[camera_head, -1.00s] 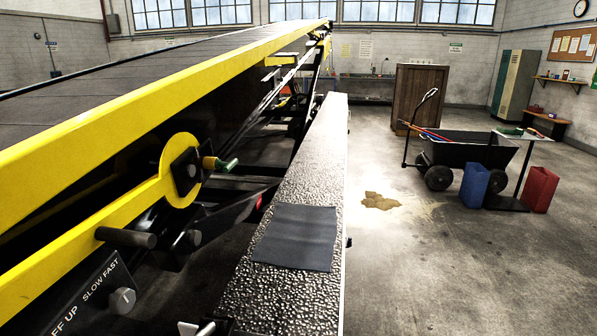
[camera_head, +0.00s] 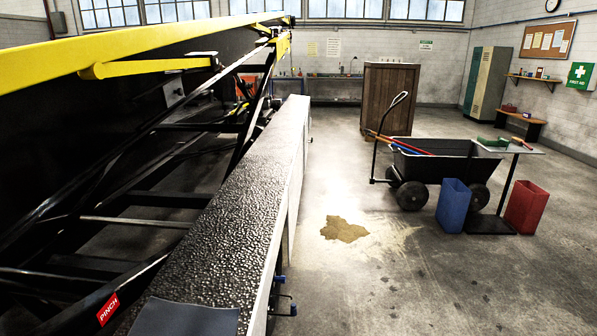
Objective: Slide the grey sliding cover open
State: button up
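No part that I can clearly tell to be the grey sliding cover shows in the head view. A flat grey sheet (camera_head: 185,318) lies on the black textured top of the belt loader's chassis (camera_head: 235,180), cut off by the bottom edge. I cannot tell whether it slides. Blue-ended fittings (camera_head: 281,280) stick out from the chassis's right side, low down. My gripper is not in view.
The loader's raised yellow boom (camera_head: 150,45) and black lift frame fill the left. A black cart (camera_head: 440,160), a blue bin (camera_head: 453,205), a red bin (camera_head: 525,207) and a small stand are at right. A brown stain (camera_head: 343,229) marks the otherwise open floor beside the chassis.

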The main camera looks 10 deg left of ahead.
aim_at(174, 91)
jog(key=i, duration=0.95)
jog(key=i+l+u, duration=0.1)
jog(key=i, duration=0.8)
